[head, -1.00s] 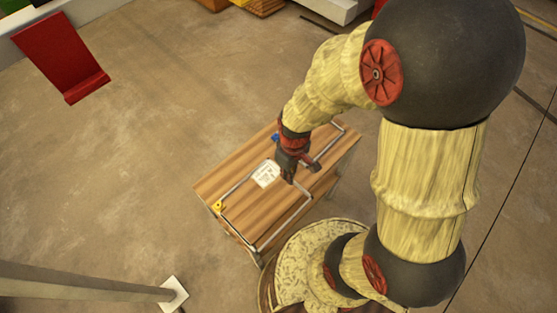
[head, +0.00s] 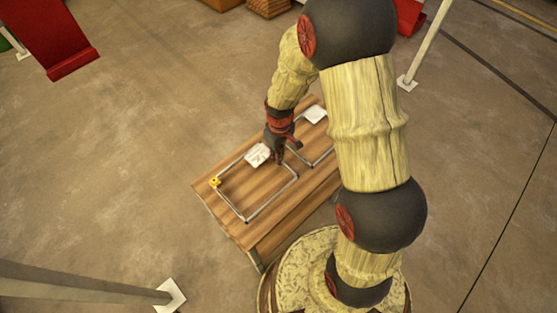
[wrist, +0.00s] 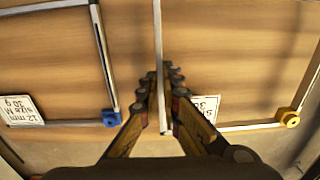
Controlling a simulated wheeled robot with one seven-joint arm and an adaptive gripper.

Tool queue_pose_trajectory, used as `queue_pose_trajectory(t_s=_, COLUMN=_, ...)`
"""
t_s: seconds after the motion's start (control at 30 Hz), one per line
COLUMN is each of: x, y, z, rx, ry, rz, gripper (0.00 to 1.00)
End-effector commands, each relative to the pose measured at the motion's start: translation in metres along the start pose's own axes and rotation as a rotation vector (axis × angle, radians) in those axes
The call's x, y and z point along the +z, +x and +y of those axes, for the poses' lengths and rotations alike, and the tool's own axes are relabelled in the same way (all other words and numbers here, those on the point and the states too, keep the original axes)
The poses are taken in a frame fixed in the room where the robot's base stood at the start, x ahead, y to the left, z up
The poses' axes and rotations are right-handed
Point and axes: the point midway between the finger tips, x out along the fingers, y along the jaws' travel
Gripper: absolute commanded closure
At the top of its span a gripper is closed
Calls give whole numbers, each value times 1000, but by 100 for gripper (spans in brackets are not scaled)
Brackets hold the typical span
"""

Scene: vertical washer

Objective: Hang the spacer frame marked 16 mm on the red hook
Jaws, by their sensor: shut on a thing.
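A metal spacer frame with a yellow corner (head: 215,183) and a white label (head: 257,154) is at the left of the wooden table. My gripper (head: 278,152) is shut on its right side bar. In the wrist view my gripper (wrist: 165,110) closes on this thin bar (wrist: 158,40). The label beside it (wrist: 204,107) is partly hidden, its mm mark unreadable.
The wooden table (head: 275,225) stands beside my base. A pale post (head: 85,283) with a white foot is at the lower left. Another post (head: 425,45) and red piece (head: 410,17) are at the upper right. Floor left of the table is clear.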

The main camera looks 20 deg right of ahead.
Motion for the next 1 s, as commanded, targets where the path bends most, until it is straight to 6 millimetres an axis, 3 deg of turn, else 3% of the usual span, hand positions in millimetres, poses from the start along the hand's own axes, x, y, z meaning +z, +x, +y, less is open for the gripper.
queue_pose_trajectory(t_s=0.03, x=2, y=14, z=0, rx=-2, ry=0, rz=-5, gripper=100)
queue_pose_trajectory(t_s=0.1, x=1, y=21, z=0, rx=-2, ry=0, rz=-3, gripper=100)
queue_pose_trajectory(t_s=0.5, x=1, y=24, z=0, rx=-1, ry=0, rz=-2, gripper=100)
queue_pose_trajectory(t_s=0.53, x=1, y=24, z=0, rx=-1, ry=0, rz=-2, gripper=93)
queue_pose_trajectory(t_s=0.83, x=1, y=23, z=0, rx=-1, ry=0, rz=-2, gripper=76)
queue_pose_trajectory(t_s=1.0, x=1, y=23, z=0, rx=-1, ry=0, rz=-2, gripper=76)
